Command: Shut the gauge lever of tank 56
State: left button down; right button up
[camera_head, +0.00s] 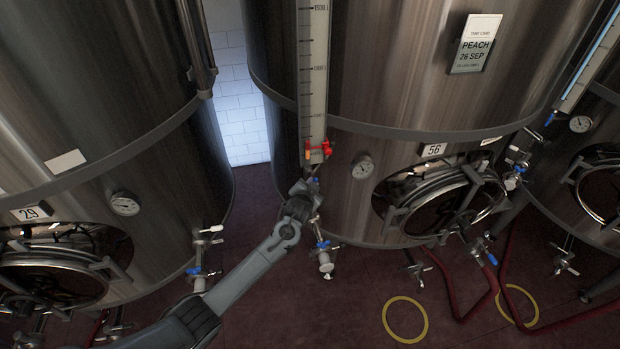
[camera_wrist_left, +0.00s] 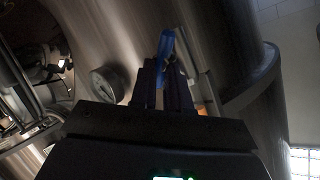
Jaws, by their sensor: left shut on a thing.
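Tank 56 (camera_head: 400,100) is the steel tank in the middle of the head view, with its number plate (camera_head: 434,150). Its tall level gauge (camera_head: 313,75) runs down the tank's left side, with a red fitting (camera_head: 318,150) near its foot. My left gripper (camera_head: 308,187) is at the gauge's foot, just below the red fitting. In the left wrist view, the blue gauge lever (camera_wrist_left: 166,46) stands between the fingertips of my left gripper (camera_wrist_left: 165,70), which is shut on it. In the head view my gripper mostly hides the lever. My right gripper is not in view.
A round dial (camera_head: 363,167) and an oval manway (camera_head: 440,200) are right of the gauge. A valve with a blue handle (camera_head: 323,248) hangs below my gripper. Tank 29 (camera_head: 100,110) stands at left. Red hoses (camera_head: 470,300) lie on the floor at right.

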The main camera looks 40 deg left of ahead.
pick_arm(q)
jog(key=shift+w+d+f+m+g+y+p, duration=0.1)
jog(key=shift+w+d+m+g+y+p, duration=0.1)
jog(key=shift+m+g+y+p, duration=0.55)
jog(key=shift+w+d+f+m+g+y+p, duration=0.15)
jog(key=shift+m+g+y, duration=0.1)
jog(key=shift+m+g, duration=0.85)
jog(key=shift+w+d+r+m+g+y+p, duration=0.15)
jog(key=shift+m+g+y+p, duration=0.3)
jog(key=shift+m+g, duration=0.45)
jog(key=shift+f, duration=0.1)
jog(key=c, duration=1.1)
grip_release()
